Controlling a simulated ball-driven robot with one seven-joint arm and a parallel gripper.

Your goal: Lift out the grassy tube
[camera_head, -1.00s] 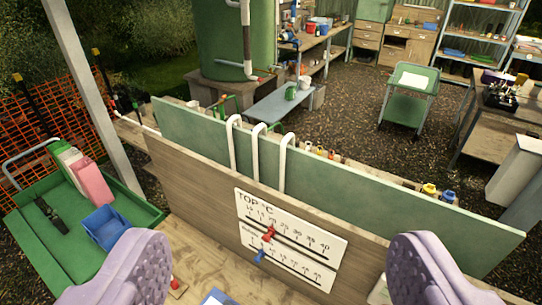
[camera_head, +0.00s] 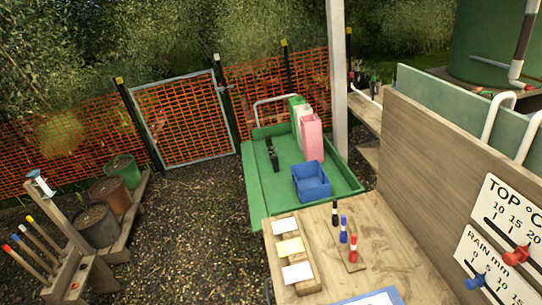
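I cannot make out a grassy green tube for certain in this view. Several small dark upright things (camera_head: 362,78), some with coloured tops, stand on a wooden shelf behind the white post; they are too small to tell apart. White bent pipes (camera_head: 497,115) rise behind the wooden board at the right. My gripper is not in view now.
A green tray cart (camera_head: 262,190) holds a blue bin (camera_head: 311,181) and canisters (camera_head: 311,135). The wooden bench (camera_head: 385,250) carries markers (camera_head: 343,231) and cards (camera_head: 290,248). Colour-tipped stakes (camera_head: 35,235) and pots (camera_head: 97,222) stand left. Open gravel (camera_head: 195,225) lies between.

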